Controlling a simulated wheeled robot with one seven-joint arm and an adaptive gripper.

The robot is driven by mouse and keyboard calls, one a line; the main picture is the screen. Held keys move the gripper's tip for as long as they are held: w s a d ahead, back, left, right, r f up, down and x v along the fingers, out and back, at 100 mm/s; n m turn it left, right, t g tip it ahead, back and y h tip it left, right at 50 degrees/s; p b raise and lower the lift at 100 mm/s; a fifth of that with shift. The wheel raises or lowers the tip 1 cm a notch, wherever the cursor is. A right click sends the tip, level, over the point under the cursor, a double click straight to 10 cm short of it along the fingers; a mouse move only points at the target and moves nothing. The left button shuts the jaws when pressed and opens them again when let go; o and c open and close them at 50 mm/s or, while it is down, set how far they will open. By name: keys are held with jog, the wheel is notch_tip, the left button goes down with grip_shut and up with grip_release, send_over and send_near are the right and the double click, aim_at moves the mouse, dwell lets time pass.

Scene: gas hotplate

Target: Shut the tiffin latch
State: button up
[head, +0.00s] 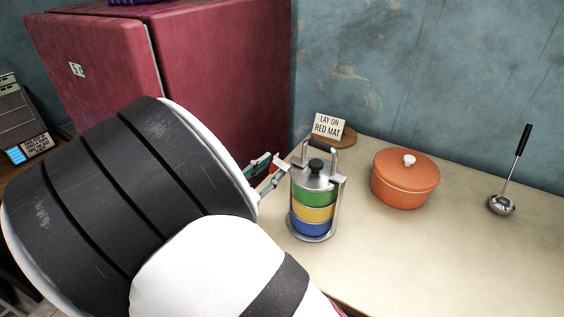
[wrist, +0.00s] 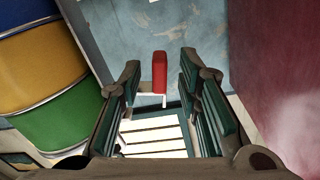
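The tiffin (head: 314,199) stands upright on the counter, with green, yellow and blue tiers in a metal frame, a metal lid with a black knob and a handle on top. Its tiers also fill the left of the wrist view (wrist: 45,80). A red latch tab (wrist: 160,72) on a pale metal bracket shows between my fingertips in the wrist view; a bit of red shows by the fingers in the head view. My gripper (head: 270,170) is open just left of the tiffin's upper part. In the wrist view its fingers (wrist: 160,78) stand apart either side of the tab, without visible contact.
A dark red fridge (head: 215,75) stands behind my arm. A sign (head: 328,126) reading "LAY ON RED MAT" stands behind the tiffin. An orange lidded pot (head: 404,182) and a ladle (head: 502,204) are to the right. The front right counter (head: 450,265) is clear.

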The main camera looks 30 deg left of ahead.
jog(key=shift+w+d, duration=0.1)
jog(key=shift+w, duration=0.8)
grip_shut()
